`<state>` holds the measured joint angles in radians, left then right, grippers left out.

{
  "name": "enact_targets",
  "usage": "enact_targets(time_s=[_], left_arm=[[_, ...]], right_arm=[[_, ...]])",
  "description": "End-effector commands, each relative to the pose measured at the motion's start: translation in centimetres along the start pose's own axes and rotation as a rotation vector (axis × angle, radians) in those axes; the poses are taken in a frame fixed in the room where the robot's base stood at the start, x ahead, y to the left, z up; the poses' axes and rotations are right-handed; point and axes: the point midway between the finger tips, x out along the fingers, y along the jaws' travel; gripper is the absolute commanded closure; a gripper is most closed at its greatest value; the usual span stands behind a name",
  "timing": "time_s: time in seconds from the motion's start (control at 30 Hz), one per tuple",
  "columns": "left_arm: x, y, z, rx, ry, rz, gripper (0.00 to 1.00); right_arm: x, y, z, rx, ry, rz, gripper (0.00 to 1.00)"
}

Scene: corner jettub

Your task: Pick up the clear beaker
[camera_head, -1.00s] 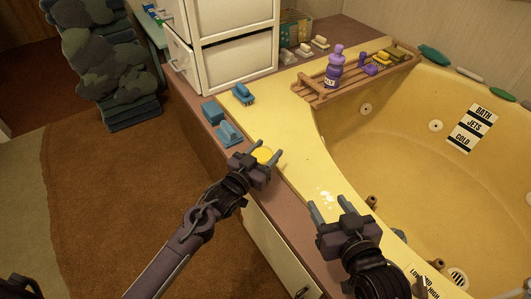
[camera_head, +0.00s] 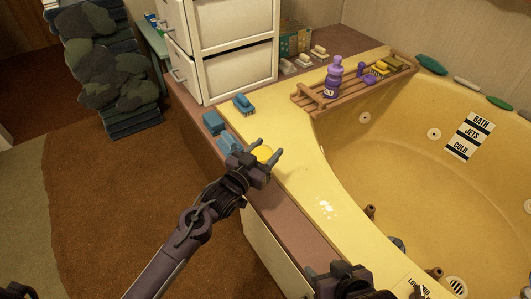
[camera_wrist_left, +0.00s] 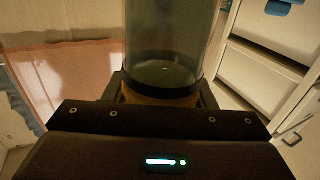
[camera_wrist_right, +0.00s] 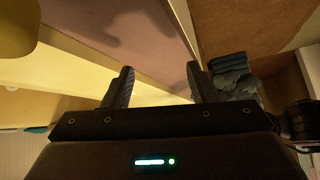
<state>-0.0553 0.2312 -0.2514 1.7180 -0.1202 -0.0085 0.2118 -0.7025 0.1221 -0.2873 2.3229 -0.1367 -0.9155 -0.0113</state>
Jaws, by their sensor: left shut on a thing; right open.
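The clear beaker (camera_wrist_left: 165,50) is a see-through cylinder with a dark ring and a yellow-orange end (camera_wrist_left: 160,94) in the left wrist view. It stands between the fingers of my left gripper, which is shut on it. In the head view my left gripper (camera_head: 265,153) is over the tub's edge, with a round yellow part (camera_head: 262,154) between its fingers; the clear wall is hard to make out there. My right gripper (camera_wrist_right: 159,78) is open and empty in the right wrist view. In the head view it is low, partly cut off by the bottom edge.
Blue brushes (camera_head: 228,143) lie just beyond my left gripper. A white drawer unit (camera_head: 235,60) stands behind them. A wooden rack (camera_head: 318,99) holds a purple bottle (camera_head: 333,78). The yellow tub (camera_head: 400,160) is at right; its ledge (camera_head: 305,180) is mostly clear.

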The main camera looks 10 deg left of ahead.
Motion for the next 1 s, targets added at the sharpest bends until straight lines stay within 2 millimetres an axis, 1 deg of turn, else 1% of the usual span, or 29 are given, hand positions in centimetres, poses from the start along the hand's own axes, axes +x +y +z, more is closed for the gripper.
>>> enact_targets(time_s=[0.03,0.33,0.4,0.63,1.0], left_arm=[[0.0,0.0,-0.5,0.001,0.003,0.0,0.77],[0.0,0.0,-1.8,0.0,0.002,0.0,0.77],[0.0,0.0,-2.4,0.0,0.004,0.0,0.77],[0.0,0.0,-3.5,0.0,0.002,0.0,0.77],[0.0,0.0,-4.2,0.0,0.002,0.0,0.77]], right_arm=[[-0.1,-0.1,0.5,0.001,-0.025,-0.001,0.47],[-0.3,-0.3,3.4,0.005,-0.151,-0.007,0.47],[-0.5,-0.1,3.5,0.006,-0.164,-0.004,0.47],[-0.7,0.2,3.7,0.01,-0.188,0.004,0.47],[-0.7,0.3,3.9,0.012,-0.203,0.008,0.47]])
